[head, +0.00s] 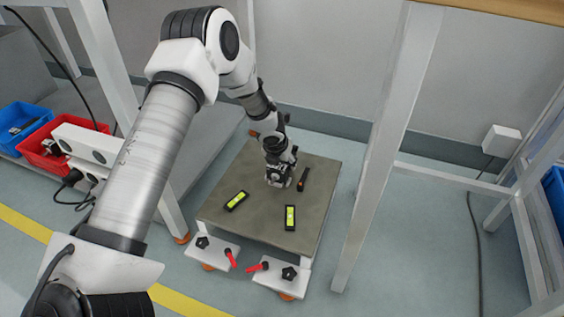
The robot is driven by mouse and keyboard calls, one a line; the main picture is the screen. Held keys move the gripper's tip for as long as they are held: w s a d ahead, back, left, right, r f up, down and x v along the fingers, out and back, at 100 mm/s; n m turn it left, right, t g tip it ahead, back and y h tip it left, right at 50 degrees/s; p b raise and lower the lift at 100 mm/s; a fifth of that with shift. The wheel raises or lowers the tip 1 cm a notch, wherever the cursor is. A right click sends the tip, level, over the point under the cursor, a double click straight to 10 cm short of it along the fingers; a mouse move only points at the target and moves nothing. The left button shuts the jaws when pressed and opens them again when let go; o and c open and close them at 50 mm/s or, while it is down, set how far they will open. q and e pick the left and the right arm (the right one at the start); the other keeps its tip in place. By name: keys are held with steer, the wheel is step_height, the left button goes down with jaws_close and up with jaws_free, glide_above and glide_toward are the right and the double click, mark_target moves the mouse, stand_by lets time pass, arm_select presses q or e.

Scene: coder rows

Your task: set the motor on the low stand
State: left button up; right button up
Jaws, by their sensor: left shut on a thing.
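The low stand (262,222) is a square grey-brown plate close to the floor, with small orange feet. My left arm reaches down over it. My left gripper (280,169) is shut on the motor (278,182), a small grey and dark piece, mostly hidden by the fingers. The motor is over the middle-back part of the plate, at or just above its surface; I cannot tell if it touches. My right gripper is not in view.
Two levels with yellow-green windows, one at left (236,201) and one in front (290,217), and a dark bar (303,180) lie on the plate. Red-handled clamps (230,257) sit at its front edge. A white table leg (385,150) stands to the right. Bins (50,150) are left.

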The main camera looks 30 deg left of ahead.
arm_select(q)
steer(key=shift+f, duration=0.3)
stand_by(0.5)
steer(key=o, duration=1.3)
steer(key=shift+r, duration=0.1)
steer(key=v, duration=1.1)
steer(key=shift+s+d+r, duration=0.1)
steer(key=shift+s+r, duration=0.1)
steer(key=shift+r, duration=0.15)
